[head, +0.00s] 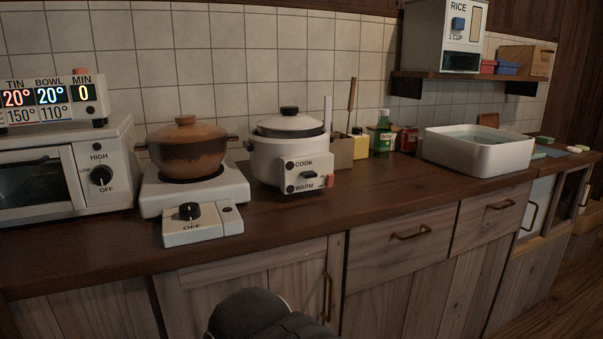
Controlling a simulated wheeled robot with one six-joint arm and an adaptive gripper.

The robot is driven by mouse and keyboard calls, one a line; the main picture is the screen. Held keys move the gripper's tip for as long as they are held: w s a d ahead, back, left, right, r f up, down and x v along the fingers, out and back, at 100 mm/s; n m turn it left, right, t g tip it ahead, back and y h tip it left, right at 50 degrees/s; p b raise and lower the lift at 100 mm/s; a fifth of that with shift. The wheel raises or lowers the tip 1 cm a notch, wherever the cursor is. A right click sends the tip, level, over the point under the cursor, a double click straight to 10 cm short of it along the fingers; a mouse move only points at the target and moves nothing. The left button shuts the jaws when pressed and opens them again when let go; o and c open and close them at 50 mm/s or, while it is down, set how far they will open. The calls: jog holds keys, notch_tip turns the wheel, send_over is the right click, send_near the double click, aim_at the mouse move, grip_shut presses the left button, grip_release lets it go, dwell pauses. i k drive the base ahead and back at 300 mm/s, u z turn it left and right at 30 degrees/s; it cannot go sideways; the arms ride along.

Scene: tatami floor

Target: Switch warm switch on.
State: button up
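A white rice cooker (268,155) with a dark-rimmed lid stands on the wooden counter. Its front panel (307,181) is marked COOK above and WARM below, with a small dark round spot beside each word. A small dark part sits between the two words, and a reddish tab (329,181) shows at the panel's right edge. I cannot tell from this view which position the switch is in. A dark rounded part of my arm shows at the bottom edge, below the counter front. My gripper's fingers do not show.
Left of the cooker, a brown pot (187,150) sits on a white burner (215,192) whose knob reads OFF. A toaster oven (70,175) stands farther left. A white basin (462,155) and bottles are to the right. Bare counter (370,187) lies right of the cooker.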

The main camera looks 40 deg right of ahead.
aim_at(330, 180)
jog(key=u, duration=0.75)
jog(key=k, duration=1.25)
jog(key=z, duration=1.85)
